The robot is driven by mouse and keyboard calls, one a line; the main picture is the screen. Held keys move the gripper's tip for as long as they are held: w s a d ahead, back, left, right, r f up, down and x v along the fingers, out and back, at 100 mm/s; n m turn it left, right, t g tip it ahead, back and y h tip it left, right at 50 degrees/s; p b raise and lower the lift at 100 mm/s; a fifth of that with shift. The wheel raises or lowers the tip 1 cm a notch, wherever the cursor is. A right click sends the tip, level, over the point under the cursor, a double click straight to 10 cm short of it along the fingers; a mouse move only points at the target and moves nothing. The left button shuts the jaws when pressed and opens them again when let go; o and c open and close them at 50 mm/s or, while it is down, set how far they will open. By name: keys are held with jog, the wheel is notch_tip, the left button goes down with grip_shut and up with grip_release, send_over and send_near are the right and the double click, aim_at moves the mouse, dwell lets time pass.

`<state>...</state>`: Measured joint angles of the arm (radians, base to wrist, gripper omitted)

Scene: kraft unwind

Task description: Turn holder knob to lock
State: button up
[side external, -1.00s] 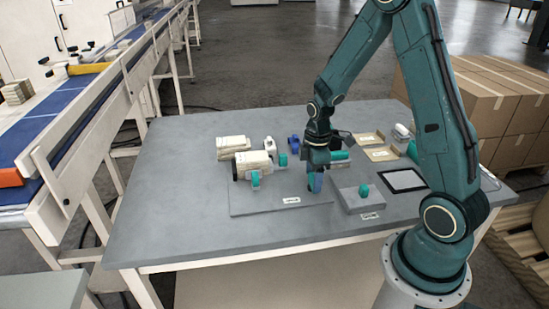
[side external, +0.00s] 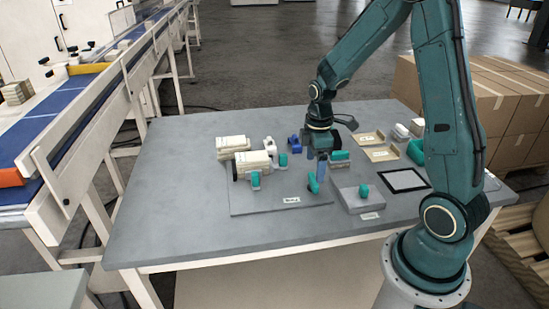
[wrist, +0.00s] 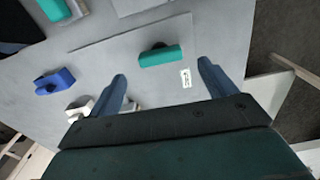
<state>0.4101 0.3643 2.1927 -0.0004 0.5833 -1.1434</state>
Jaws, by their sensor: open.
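A teal bar-shaped knob (side external: 313,184) stands on the grey base plate (side external: 262,206), near a small white label. In the wrist view a teal knob with a dark part (wrist: 160,56) shows beyond and between my fingertips, beside a white label (wrist: 186,78). My gripper (side external: 321,172) is just above and behind the knob in the side view. Its blue fingers (wrist: 161,70) are spread wide with nothing between them. The knob's exact angle is hard to tell.
A grey box with a teal knob (side external: 364,191) stands right of the plate. A blue part (wrist: 55,82) and a white part (wrist: 80,106) lie nearby. Cardboard trays (side external: 380,153) and a black-framed square (side external: 404,181) are at the right. The front-left table is clear.

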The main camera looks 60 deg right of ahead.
aim_at(313, 181)
notch_tip(313, 181, up, 9)
jog(key=shift+r, duration=0.2)
dwell(0.3)
jog(key=shift+a, duration=0.1)
jog(key=s+a+r+m+t, duration=0.5)
jog(key=s+a+r+m, duration=0.3)
jog(key=s+a, duration=0.6)
jog(key=shift+s+r+t, duration=0.3)
jog(key=shift+s+r, duration=0.1)
jog(key=shift+r, duration=0.75)
dwell(0.4)
